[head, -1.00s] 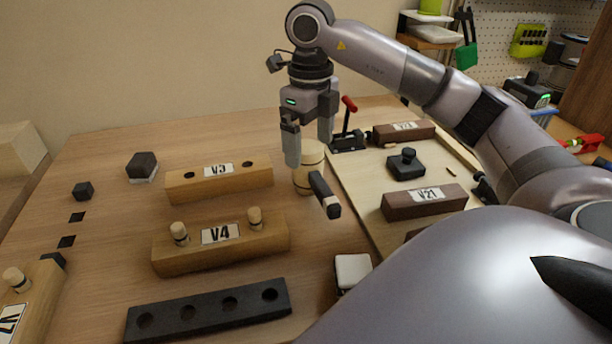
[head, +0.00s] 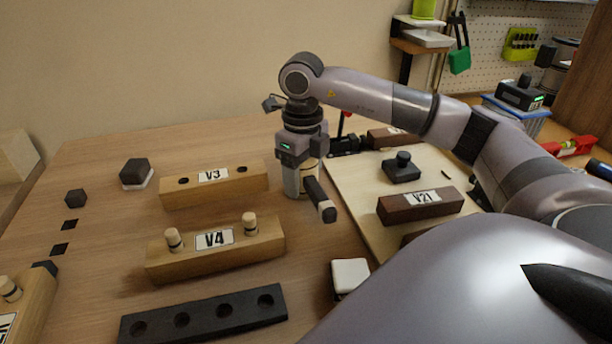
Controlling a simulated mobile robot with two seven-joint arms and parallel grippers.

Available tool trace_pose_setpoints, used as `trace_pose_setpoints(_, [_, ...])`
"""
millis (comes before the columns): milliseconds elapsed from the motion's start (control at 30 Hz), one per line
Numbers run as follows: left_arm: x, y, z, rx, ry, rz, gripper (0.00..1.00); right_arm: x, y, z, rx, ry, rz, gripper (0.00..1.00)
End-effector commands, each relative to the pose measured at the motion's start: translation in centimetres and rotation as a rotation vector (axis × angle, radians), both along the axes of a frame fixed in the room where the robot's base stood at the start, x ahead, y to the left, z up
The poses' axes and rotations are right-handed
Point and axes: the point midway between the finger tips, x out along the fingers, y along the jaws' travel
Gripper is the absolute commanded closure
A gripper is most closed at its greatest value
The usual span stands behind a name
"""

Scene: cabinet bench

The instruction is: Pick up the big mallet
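My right gripper (head: 304,180) is lowered over the head from above. One finger is at the head's left side. The other finger is hidden, so I cannot tell whether the gripper has closed on it. My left gripper is not in view.
Wooden blocks V3 (head: 214,186) and V4 (head: 216,250) stand to the left, V4 holding two pegs. A black four-hole block (head: 203,312) lies in front. A pale board (head: 353,199) with block V21 (head: 420,206) is at the right. A white-topped block (head: 350,275) lies nearer.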

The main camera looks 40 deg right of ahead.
Motion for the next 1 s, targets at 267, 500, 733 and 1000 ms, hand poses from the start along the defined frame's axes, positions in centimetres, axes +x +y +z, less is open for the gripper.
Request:
trace_pose_setpoints(267, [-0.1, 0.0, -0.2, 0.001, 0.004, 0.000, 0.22, 0.0, 0.0, 0.1, -0.001, -0.001, -0.001, 0.76])
trace_pose_setpoints(500, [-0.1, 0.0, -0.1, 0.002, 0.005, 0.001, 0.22, 0.1, 0.0, 1.0, 0.001, -0.003, -0.001, 0.76])
trace_pose_setpoints(733, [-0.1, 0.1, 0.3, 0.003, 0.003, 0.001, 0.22, 0.1, 0.0, 4.6, 0.001, -0.007, 0.000, 0.76])
trace_pose_setpoints(1000, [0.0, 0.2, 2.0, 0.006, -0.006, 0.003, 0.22, 0.1, 0.0, 12.3, -0.001, -0.007, -0.001, 0.76])
